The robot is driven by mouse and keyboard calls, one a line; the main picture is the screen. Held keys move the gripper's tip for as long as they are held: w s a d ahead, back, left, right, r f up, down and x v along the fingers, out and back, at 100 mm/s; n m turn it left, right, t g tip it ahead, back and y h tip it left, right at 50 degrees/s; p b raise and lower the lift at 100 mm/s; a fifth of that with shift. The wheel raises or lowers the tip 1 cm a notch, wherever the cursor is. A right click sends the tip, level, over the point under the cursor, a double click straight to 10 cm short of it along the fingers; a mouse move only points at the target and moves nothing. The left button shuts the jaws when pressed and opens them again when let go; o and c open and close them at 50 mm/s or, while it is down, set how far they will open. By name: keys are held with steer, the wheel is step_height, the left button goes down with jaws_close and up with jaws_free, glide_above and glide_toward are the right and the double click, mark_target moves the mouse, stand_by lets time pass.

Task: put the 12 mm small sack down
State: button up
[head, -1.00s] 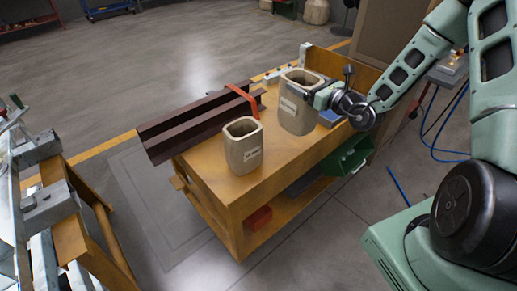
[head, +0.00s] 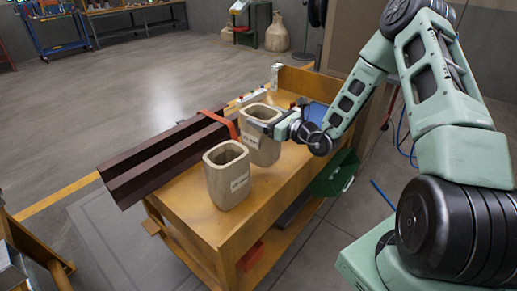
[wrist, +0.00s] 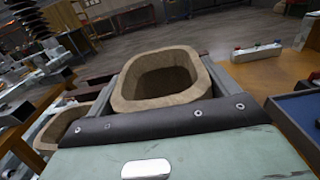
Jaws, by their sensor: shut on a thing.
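A beige, open-topped sack (head: 262,152) with a white label is in my gripper (head: 272,130), whose jaws close on its upper right side in the head view. Its square mouth (wrist: 166,78) fills the middle of the wrist view, upright between the fingers. It is over the wooden bench; whether its base touches the top I cannot tell. A second, similar sack (head: 227,178) stands on the bench in front of it and hides part of its lower left. This one shows at the left in the wrist view (wrist: 62,128). The label writing is too small to read.
The wooden bench (head: 203,222) carries dark brown metal profiles (head: 160,165) with a red strap (head: 218,122) at its left. A blue box (head: 315,113) lies behind my gripper. A green bin (head: 335,175) is below the right edge. Bare bench top lies right of the sacks.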

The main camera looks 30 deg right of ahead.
step_height(320, 180, down, 6)
stand_by(0.4)
steer(key=shift+f, duration=0.1)
